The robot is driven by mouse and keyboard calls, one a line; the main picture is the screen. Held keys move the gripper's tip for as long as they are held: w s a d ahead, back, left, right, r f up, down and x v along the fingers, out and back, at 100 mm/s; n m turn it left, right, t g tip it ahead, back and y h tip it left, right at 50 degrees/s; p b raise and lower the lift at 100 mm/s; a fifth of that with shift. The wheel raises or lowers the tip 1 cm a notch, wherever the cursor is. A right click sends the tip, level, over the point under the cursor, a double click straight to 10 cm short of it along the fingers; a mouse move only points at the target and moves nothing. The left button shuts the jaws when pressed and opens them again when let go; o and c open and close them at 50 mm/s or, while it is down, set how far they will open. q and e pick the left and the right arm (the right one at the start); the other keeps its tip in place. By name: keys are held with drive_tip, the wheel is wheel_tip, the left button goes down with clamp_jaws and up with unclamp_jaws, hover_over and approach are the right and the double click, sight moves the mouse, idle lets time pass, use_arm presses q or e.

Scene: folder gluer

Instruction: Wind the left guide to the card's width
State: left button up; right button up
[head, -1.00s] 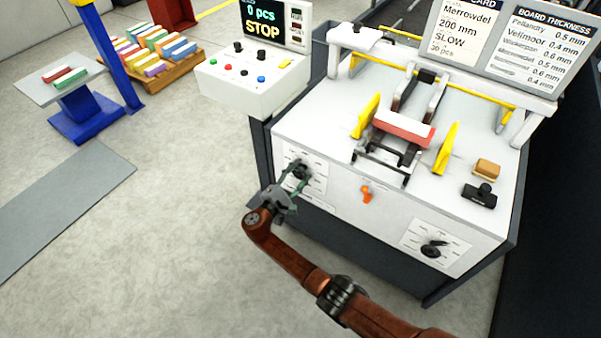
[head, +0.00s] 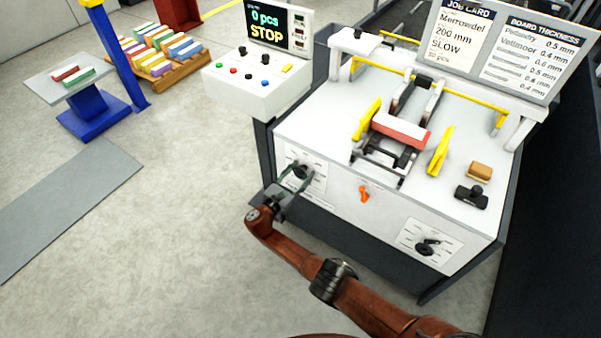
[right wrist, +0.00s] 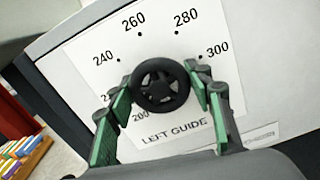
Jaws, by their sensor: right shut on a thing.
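The left guide's black handwheel (right wrist: 160,85) sits on a white dial plate (right wrist: 85,60) marked from 200 to 300 and labelled LEFT GUIDE. My right gripper (right wrist: 160,82) has its green-padded fingers on both sides of the handwheel, shut on it. In the head view my right gripper (head: 296,180) reaches the dial on the machine's front left. No pointer is clear on the dial, so I cannot tell its setting. The yellow left guide (head: 367,119) stands left of a red-and-white card stack (head: 401,131). The job card (head: 463,32) reads Merrowdel, 200 mm, SLOW. My left gripper is out of view.
A yellow right guide (head: 440,151) stands right of the stack. An orange lever (head: 364,194) and another dial knob (head: 428,247) are on the front panel. The control box (head: 258,88) shows 0 pcs and STOP.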

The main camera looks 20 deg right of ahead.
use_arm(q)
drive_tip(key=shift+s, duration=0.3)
use_arm(e)
drive_tip(key=shift+s+d+f+n, duration=0.1)
drive_tip(key=shift+d+f+n, duration=0.05)
drive_tip(key=shift+n, duration=0.15)
drive_tip(key=o, duration=0.9)
drive_tip(key=shift+c, duration=0.2)
drive_tip(key=o, duration=0.3)
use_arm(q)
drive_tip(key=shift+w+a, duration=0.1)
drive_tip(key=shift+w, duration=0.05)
use_arm(e)
drive_tip(key=shift+a, duration=0.25)
drive_tip(key=v, duration=1.1)
drive_tip(key=shift+s+a, duration=0.3)
